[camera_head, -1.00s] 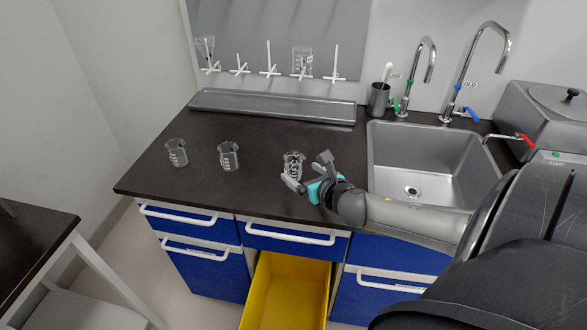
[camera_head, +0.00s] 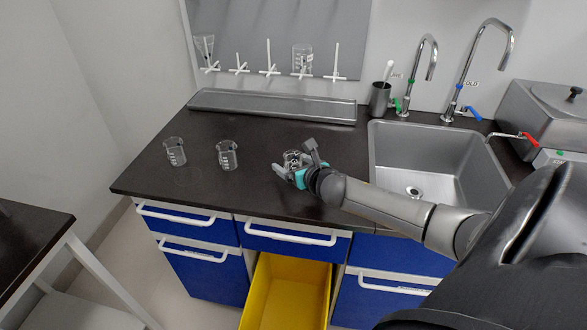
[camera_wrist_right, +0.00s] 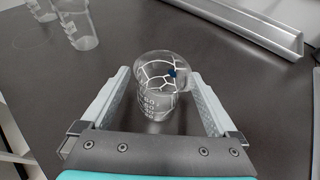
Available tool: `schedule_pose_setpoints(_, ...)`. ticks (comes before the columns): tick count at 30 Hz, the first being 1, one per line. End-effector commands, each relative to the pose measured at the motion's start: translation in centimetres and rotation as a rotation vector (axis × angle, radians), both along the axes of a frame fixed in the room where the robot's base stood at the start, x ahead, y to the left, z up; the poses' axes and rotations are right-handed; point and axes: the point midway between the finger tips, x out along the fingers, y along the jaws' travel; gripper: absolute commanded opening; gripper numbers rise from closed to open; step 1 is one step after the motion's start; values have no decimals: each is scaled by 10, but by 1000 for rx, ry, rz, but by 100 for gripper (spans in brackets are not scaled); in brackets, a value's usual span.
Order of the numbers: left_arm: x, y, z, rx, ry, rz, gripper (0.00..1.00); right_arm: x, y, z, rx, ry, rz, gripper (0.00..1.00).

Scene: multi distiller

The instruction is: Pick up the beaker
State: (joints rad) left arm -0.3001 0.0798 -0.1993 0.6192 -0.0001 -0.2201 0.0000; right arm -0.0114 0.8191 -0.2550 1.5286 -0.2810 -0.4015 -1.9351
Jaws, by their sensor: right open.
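A clear glass beaker (camera_wrist_right: 160,88) with white markings stands upright on the dark counter. In the right wrist view it is between the two fingers of my right gripper (camera_wrist_right: 158,105), which is open, with a gap visible beside the glass. In the head view the beaker (camera_head: 291,157) is partly hidden behind my right gripper (camera_head: 294,163). Two more beakers stand to the left on the counter, a middle one (camera_head: 227,155) and a far-left one (camera_head: 175,151). My left gripper is not in view.
A metal tray (camera_head: 270,106) lies along the back of the counter (camera_head: 200,185). A sink (camera_head: 425,160) with faucets is to the right. A yellow bin (camera_head: 287,290) stands below the counter's front edge. Counter space left of the gripper is clear up to the middle beaker.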

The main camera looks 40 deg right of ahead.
Motion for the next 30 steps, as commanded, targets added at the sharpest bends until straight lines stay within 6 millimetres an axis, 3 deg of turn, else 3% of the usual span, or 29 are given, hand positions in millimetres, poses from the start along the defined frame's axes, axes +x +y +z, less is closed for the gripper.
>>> schedule_pose_setpoints(5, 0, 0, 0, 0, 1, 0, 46, 0, 0, 0, 0, 0, 0, 94)
schedule_pose_setpoints(27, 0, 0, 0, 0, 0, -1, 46, 0, 0, 0, 0, 1, 0, 11)
schedule_pose_setpoints(30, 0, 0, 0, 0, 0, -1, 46, 0, 0, 0, 0, 0, 0, 4)
